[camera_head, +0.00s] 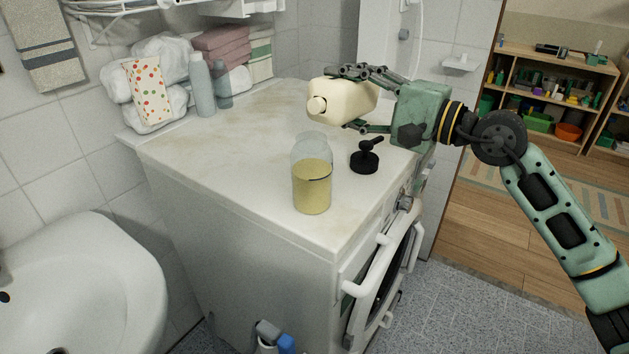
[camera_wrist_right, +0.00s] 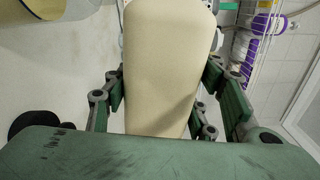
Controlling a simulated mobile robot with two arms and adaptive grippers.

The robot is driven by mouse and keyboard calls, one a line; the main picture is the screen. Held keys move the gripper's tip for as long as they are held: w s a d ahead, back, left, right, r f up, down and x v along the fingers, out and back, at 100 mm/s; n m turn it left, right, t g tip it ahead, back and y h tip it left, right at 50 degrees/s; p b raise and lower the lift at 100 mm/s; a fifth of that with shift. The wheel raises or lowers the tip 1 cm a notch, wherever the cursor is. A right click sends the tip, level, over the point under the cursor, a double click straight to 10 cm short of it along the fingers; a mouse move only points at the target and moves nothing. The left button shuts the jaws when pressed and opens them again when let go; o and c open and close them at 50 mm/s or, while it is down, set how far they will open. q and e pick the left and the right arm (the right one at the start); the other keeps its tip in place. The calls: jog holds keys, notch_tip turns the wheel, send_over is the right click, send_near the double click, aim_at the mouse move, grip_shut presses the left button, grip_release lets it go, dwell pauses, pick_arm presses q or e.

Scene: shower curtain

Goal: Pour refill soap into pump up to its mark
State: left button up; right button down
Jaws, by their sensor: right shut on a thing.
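My right gripper (camera_head: 362,97) is shut on the cream refill bottle (camera_head: 345,101), held tilted nearly on its side above the white top. Its neck points left and toward the camera. The bottle also fills the middle of the right wrist view (camera_wrist_right: 165,70), between the fingers. The clear pump bottle (camera_head: 312,187) stands upright and open below and left of the refill bottle, apart from it. It holds yellow soap up to around a dark mark line; no stream shows between them. The black pump head (camera_head: 365,160) stands on the top, right of the pump bottle. My left gripper is not in view.
The white washing machine top (camera_head: 225,165) is mostly bare. Bottles (camera_head: 203,86), wrapped packs and folded towels (camera_head: 222,43) stand at its back left. A sink (camera_head: 80,285) is at lower left, and a shelf (camera_head: 555,95) stands at far right.

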pick_arm(q)
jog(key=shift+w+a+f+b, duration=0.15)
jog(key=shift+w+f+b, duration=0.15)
jog(key=shift+b, duration=0.1)
pick_arm(e)
jog(key=shift+w+a+f, duration=0.1)
jog(key=shift+a+f, duration=0.05)
jog(key=shift+f, duration=0.25)
pick_arm(q)
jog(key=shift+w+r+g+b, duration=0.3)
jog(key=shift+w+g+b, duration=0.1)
jog(key=shift+b, duration=0.1)
pick_arm(e)
jog(key=shift+r+n, duration=0.2)
jog(key=shift+n, duration=0.2)
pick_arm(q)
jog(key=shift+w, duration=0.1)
pick_arm(e)
jog(key=shift+w+a, duration=0.1)
jog(key=shift+w, duration=0.05)
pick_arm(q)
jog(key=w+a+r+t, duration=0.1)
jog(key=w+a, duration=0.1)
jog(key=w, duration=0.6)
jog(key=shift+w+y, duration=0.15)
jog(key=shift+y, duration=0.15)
pick_arm(e)
jog(key=shift+r, duration=0.15)
